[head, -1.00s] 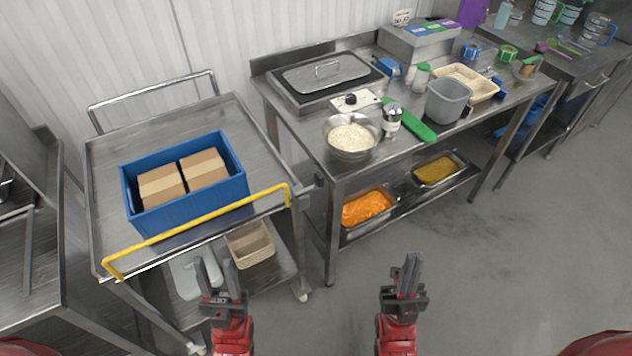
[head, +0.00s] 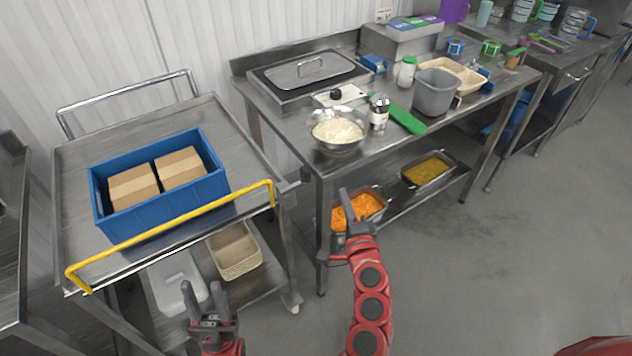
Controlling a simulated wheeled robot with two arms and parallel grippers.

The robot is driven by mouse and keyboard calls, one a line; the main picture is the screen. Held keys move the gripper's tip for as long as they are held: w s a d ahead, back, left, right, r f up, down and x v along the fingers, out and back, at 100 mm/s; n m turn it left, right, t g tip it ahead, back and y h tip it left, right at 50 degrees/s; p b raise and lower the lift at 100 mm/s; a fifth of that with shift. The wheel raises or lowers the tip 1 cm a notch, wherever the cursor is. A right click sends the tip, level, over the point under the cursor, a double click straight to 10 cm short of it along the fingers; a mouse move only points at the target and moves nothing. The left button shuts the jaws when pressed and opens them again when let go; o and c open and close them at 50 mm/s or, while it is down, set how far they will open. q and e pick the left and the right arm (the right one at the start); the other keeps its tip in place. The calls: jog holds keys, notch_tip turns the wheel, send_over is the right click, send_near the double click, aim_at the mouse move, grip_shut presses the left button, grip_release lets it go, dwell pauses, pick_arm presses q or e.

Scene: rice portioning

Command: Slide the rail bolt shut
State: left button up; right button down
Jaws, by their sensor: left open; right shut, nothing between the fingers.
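The yellow rail (head: 170,235) runs along the near edge of the steel cart, with both ends bent down to the cart. A small grey fitting (head: 289,187) sits by its right end, next to the table corner; I cannot tell for sure that it is the bolt, or how it is set. My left gripper (head: 212,296) is open and empty, below the rail and in front of the cart's lower shelf. My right gripper (head: 346,200) is shut and empty, to the right of the fitting, in front of the table's lower shelf.
A blue crate (head: 160,211) with two cartons stands on the cart. The steel table (head: 290,136) holds a rice bowl (head: 338,146) near its front left corner. A pan of orange food (head: 368,207) lies behind my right gripper. The floor at right is clear.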

jog(key=shift+y, duration=0.5)
jog(key=w+a, duration=0.1)
jog(key=w, duration=0.2)
jog(key=w+p, duration=0.1)
jog(key=w, duration=0.2)
jog(key=w+a, duration=0.1)
jog(key=w, duration=0.2)
jog(key=shift+a+r+p, duration=0.3)
jog(key=shift+a+p, duration=0.05)
jog(key=a, duration=0.1)
jog(key=a+p, duration=0.1)
jog(key=shift+s+a+f, duration=0.1)
jog(key=shift+s+a, duration=0.2)
jog(key=shift+a, duration=0.05)
jog(key=shift+s+a, duration=0.3)
jog(key=shift+a, duration=0.1)
